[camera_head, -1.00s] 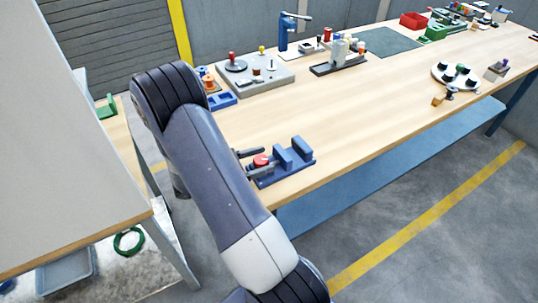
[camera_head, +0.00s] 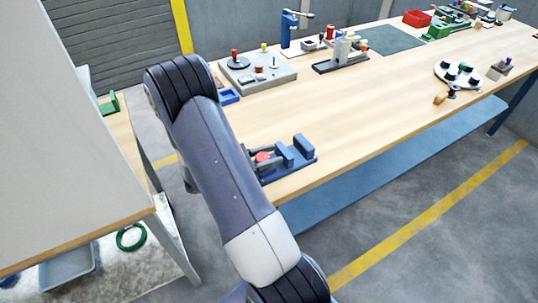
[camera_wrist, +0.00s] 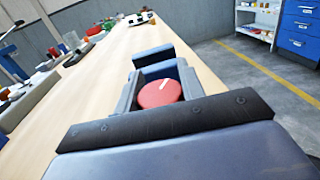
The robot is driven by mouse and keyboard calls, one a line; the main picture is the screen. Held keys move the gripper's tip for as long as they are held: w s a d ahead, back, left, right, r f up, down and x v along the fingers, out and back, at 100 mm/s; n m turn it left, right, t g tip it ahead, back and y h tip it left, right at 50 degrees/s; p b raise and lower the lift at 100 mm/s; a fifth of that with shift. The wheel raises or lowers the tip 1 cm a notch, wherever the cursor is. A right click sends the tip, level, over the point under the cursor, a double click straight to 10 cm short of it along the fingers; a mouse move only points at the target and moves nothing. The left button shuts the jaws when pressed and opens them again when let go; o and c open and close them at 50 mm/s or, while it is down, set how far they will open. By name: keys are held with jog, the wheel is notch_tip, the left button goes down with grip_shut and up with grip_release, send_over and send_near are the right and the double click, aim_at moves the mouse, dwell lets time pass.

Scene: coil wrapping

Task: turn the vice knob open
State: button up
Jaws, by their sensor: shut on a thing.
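The blue vice (camera_head: 303,146) sits at the near edge of the wooden bench in the head view, with its two upright jaws apart. Its round red knob (camera_head: 262,157) faces the arm side. In the wrist view the red knob (camera_wrist: 159,93) carries a white line mark slanting up to the right. My gripper (camera_wrist: 160,88) has one grey finger on each side of the knob and is shut on it. The blue vice jaws (camera_wrist: 154,55) stand just beyond. In the head view my arm hides most of the gripper.
The wooden bench (camera_head: 350,115) is clear around the vice. A grey board with knobs (camera_head: 258,72), a blue press (camera_head: 287,30) and a round white tray (camera_head: 457,73) stand farther back. A side table with a green part (camera_head: 109,104) is at left.

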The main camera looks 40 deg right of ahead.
jog(key=shift+c, duration=0.6)
jog(key=n+t, duration=0.1)
jog(key=t, duration=0.1)
jog(key=n+t+h+b, duration=0.1)
jog(key=n+t, duration=0.1)
jog(key=shift+w+t, duration=0.2)
jog(key=shift+t, duration=0.1)
jog(key=shift+w+n+t+b, duration=0.2)
jog(key=shift+n+t+b, duration=0.45)
jog(key=shift+t, duration=0.65)
jog(key=shift+n, duration=0.25)
jog(key=o, duration=1)
